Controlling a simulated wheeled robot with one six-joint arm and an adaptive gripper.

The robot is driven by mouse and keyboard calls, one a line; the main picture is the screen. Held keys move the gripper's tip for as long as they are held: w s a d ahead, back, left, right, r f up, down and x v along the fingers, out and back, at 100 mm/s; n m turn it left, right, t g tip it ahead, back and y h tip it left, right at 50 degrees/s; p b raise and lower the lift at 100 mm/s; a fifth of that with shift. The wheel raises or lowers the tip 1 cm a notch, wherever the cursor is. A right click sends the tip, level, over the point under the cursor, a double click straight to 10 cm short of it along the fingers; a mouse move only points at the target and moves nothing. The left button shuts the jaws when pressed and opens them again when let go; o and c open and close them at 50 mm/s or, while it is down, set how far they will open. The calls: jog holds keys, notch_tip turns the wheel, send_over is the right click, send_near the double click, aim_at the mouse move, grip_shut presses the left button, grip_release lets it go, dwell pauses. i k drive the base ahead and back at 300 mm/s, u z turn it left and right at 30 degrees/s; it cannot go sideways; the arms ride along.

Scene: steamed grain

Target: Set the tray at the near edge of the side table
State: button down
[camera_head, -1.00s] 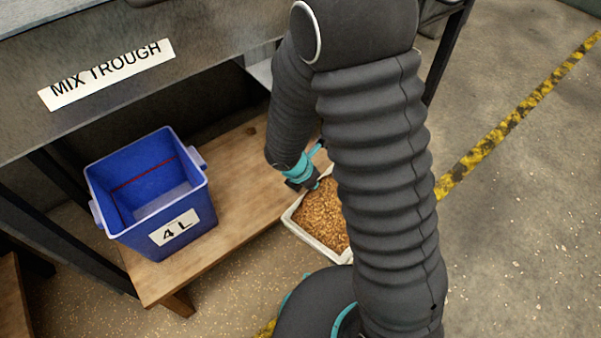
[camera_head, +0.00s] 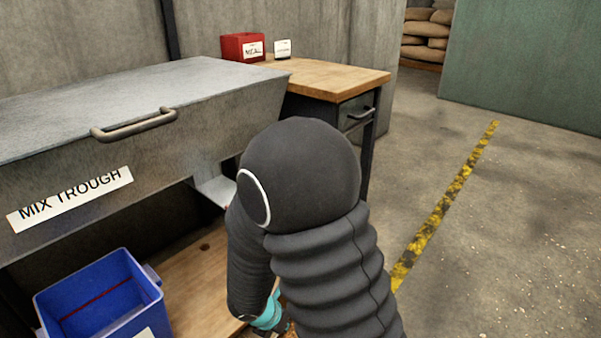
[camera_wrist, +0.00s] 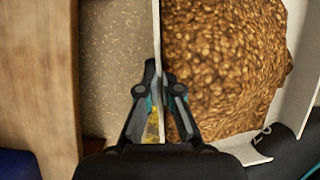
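The tray (camera_wrist: 303,75) is a white, shallow tray full of brown grain, filling the right of the wrist view. My gripper (camera_wrist: 157,76) has its two fingers close together on either side of the tray's thin near wall, pinching it. In the head view my arm hides the tray, and only the teal wrist part above the gripper shows at the bottom. A wooden-topped table (camera_head: 330,78) with a drawer stands at the back, beyond the trough; it seems to be the side table. Its near right part is bare.
A red MEAL box (camera_head: 240,48) and a small white labelled item (camera_head: 283,49) stand at the table's far left. The metal mix trough (camera_head: 190,95) is left of my arm. A blue bucket (camera_head: 100,300) sits on a low wooden bench (camera_head: 195,285). Open floor lies right.

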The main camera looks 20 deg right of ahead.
aim_at(332, 74)
jog(key=k, duration=0.15)
jog(key=z, duration=2.25)
jog(key=i, duration=2.45)
jog(key=u, duration=3.4)
